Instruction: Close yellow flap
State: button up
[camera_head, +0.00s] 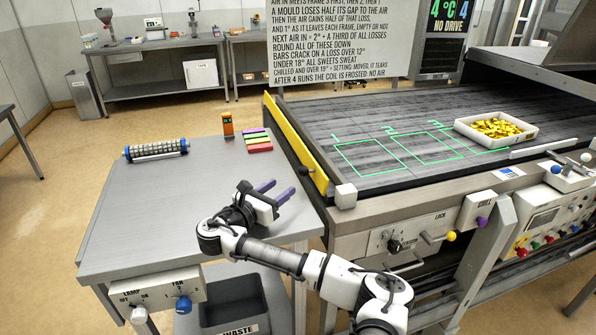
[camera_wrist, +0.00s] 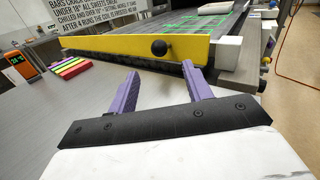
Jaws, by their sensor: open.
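The yellow flap (camera_head: 294,146) is a long narrow panel along the left end of the dark conveyor bed (camera_head: 345,118). It stands upright on its edge, with a black knob (camera_head: 312,170) near its front end. In the wrist view the yellow flap (camera_wrist: 130,49) spans the upper middle, and its black knob (camera_wrist: 159,47) faces me. My gripper (camera_head: 279,192) is over the right part of the steel table, left of and apart from the flap. Its two purple fingers are open and empty; they also show in the wrist view (camera_wrist: 160,88), pointing towards the flap.
The steel table (camera_head: 150,215) holds a roller (camera_head: 156,149), an orange meter (camera_head: 227,124) and coloured bars (camera_head: 257,141). A white block (camera_head: 345,196) sits at the bed's front corner. A tray of yellow pieces (camera_head: 495,130) stands on the bed near green outlined frames. The table's middle is clear.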

aim_at(300, 174)
jog(key=p+x, duration=0.2)
jog(key=x, duration=0.6)
jog(key=shift+r, duration=0.15)
jog(key=shift+w+d, duration=0.3)
jog(key=shift+w, duration=0.1)
jog(key=c, duration=1)
jog(key=shift+o, duration=0.2)
